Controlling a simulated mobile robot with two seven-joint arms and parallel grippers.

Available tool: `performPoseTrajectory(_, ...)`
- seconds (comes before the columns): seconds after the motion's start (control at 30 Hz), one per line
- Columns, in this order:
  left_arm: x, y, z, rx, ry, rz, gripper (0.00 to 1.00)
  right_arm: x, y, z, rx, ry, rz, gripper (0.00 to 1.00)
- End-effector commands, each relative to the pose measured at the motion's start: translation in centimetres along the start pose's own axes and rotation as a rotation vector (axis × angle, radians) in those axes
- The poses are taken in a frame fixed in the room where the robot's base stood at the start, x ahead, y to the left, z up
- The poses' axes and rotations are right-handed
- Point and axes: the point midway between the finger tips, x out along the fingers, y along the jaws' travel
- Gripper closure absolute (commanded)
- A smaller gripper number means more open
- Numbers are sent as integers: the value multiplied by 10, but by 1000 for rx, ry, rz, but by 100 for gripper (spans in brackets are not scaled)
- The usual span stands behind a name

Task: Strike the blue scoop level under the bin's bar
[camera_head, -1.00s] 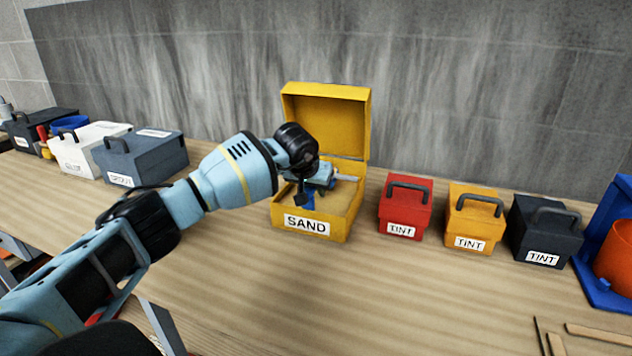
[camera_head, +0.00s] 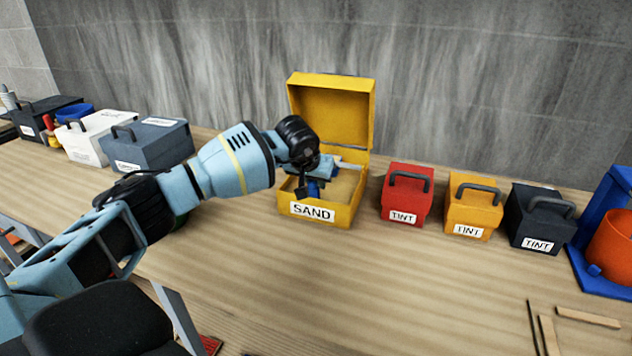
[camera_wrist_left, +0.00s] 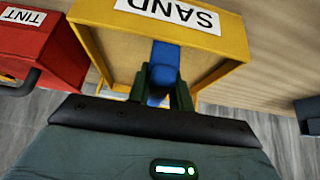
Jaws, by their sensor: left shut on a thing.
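The yellow bin (camera_head: 345,216) labelled SAND stands on the bench with its lid up and tan sand (camera_head: 343,188) inside. A pale bar (camera_head: 350,165) shows at the bin's back right; my gripper hides its left part. My left gripper (camera_head: 310,188) is over the bin's left half, shut on the blue scoop (camera_head: 314,188). In the left wrist view the scoop's blue handle (camera_wrist_left: 164,62) sits between the fingers, inside the bin's outline (camera_wrist_left: 225,75). The scoop's bowl and its load are hidden. My right gripper is not in view.
Red (camera_head: 405,208), orange (camera_head: 473,220) and dark (camera_head: 540,232) TINT boxes stand right of the bin. A blue stand with an orange bucket (camera_head: 612,250) is at the far right. Grey (camera_head: 150,150) and white (camera_head: 92,145) boxes stand left. The bench in front is mostly clear.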

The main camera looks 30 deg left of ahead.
Motion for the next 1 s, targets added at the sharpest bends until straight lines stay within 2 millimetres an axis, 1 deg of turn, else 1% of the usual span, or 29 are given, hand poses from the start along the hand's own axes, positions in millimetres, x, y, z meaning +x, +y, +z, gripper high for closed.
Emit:
performPoseTrajectory(0.03, -14, 2, -8, -2, 8, 7, 100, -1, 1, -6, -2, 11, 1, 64)
performPoseTrajectory(0.5, -38, 2, -26, -6, 22, 11, 100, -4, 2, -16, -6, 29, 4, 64)
performPoseTrajectory(0.73, -43, 2, -29, -6, 23, 11, 100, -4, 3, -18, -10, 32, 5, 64)
performPoseTrajectory(1.0, -41, 1, -29, -6, 23, 9, 100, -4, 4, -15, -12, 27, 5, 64)
